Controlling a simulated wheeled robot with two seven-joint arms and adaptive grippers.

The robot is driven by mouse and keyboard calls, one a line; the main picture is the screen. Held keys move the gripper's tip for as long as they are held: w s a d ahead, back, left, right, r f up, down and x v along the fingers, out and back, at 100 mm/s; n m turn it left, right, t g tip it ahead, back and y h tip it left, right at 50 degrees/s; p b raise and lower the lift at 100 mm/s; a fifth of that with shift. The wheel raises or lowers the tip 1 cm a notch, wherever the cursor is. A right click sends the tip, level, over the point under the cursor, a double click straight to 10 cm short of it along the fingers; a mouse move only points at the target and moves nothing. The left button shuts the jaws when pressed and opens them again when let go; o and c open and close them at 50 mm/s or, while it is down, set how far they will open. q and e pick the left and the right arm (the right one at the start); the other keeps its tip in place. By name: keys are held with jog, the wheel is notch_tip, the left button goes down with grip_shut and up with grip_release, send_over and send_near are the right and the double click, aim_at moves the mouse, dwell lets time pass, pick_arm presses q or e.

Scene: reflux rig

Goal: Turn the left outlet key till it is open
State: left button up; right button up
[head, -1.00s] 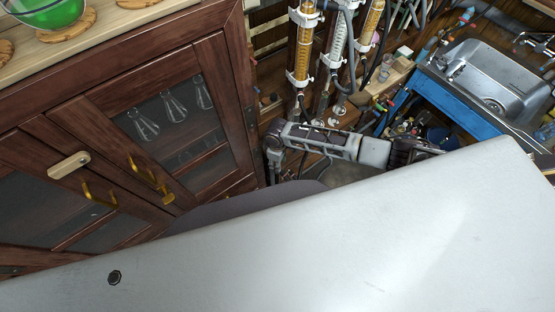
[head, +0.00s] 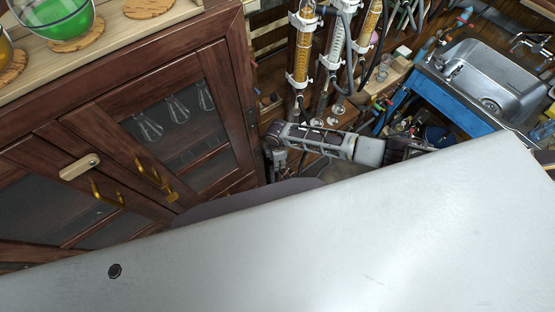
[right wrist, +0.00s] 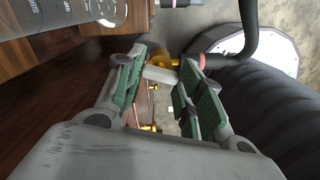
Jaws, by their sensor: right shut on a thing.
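My right gripper (head: 277,147) is at the foot of the glass columns in the head view, its arm coming in from the right. In the right wrist view its two green-padded fingers (right wrist: 163,78) are closed about a small pale key (right wrist: 159,76), taken to be the outlet key. A yellow-orange fitting (right wrist: 186,66) sits just beyond it, with a red ring and a dark hose. How far the key is turned cannot be told. In the head view the key is too small to make out. My left gripper is not in view.
Glass columns (head: 302,50) with hoses stand above the gripper. A dark wooden cabinet (head: 180,60) with glass doors is at left. A steel sink (head: 490,80) over a blue frame is at right. A thick black ribbed hose (right wrist: 270,110) runs beside the gripper in the wrist view.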

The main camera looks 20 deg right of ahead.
jog(key=shift+n, duration=2.1)
jog(key=o, duration=1)
jog(key=shift+r, duration=6)
jog(key=shift+s, duration=0.1)
